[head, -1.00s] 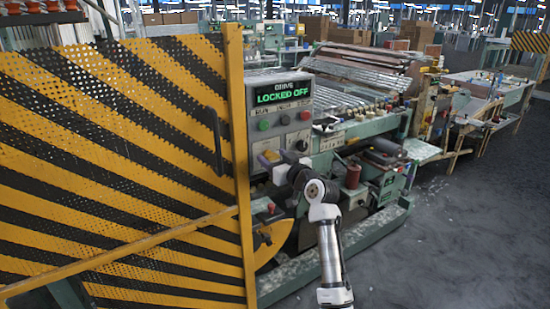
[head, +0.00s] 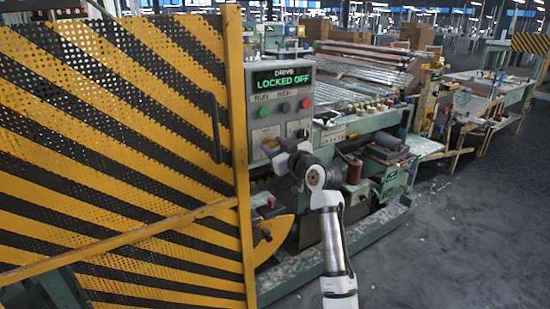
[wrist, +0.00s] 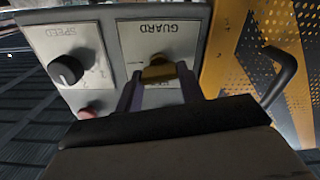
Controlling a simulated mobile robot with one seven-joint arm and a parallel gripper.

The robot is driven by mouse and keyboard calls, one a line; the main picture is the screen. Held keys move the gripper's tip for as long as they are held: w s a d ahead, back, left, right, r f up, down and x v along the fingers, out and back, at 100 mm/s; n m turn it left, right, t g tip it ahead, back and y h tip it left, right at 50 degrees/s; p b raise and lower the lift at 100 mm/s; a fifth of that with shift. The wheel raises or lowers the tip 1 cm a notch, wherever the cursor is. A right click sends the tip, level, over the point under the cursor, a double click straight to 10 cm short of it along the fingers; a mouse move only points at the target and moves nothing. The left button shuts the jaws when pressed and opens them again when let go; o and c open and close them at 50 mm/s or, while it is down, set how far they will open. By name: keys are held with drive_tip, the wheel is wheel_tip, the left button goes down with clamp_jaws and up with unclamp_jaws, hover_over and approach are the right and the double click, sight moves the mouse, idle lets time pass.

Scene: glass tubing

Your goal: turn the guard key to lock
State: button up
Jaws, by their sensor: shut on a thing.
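In the wrist view, the brass guard key (wrist: 158,71) sits on the pale GUARD plate (wrist: 155,45), whose lettering appears upside down. My gripper (wrist: 160,82) is shut on the key, one dark finger on each side. The jaws cover part of the key, and I cannot tell its exact angle. In the head view, my gripper (head: 270,147) is at the lower left of the control panel (head: 283,88), and the key is hidden behind it.
The yellow-and-black mesh guard (head: 120,150) with its handle (head: 215,128) stands close left of the panel. A black SPEED knob (wrist: 66,69) and a red button (wrist: 90,110) are beside the GUARD plate. Open grey floor (head: 455,235) lies to the right.

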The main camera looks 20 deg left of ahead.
drive_tip(key=n+b, duration=0.2)
drive_tip(key=b, duration=0.1)
drive_tip(key=n+b, duration=0.2)
drive_tip(key=b, duration=0.1)
drive_tip(key=n+b, duration=0.3)
drive_tip(key=shift+s+f, duration=0.1)
drive_tip(key=shift+f, duration=0.25)
drive_tip(key=n+b, duration=0.2)
drive_tip(key=n, duration=0.2)
drive_tip(key=shift+a+r+n+b, duration=0.1)
drive_tip(key=shift+n+b, duration=1)
drive_tip(key=shift+n, duration=1.1)
drive_tip(key=o, duration=1)
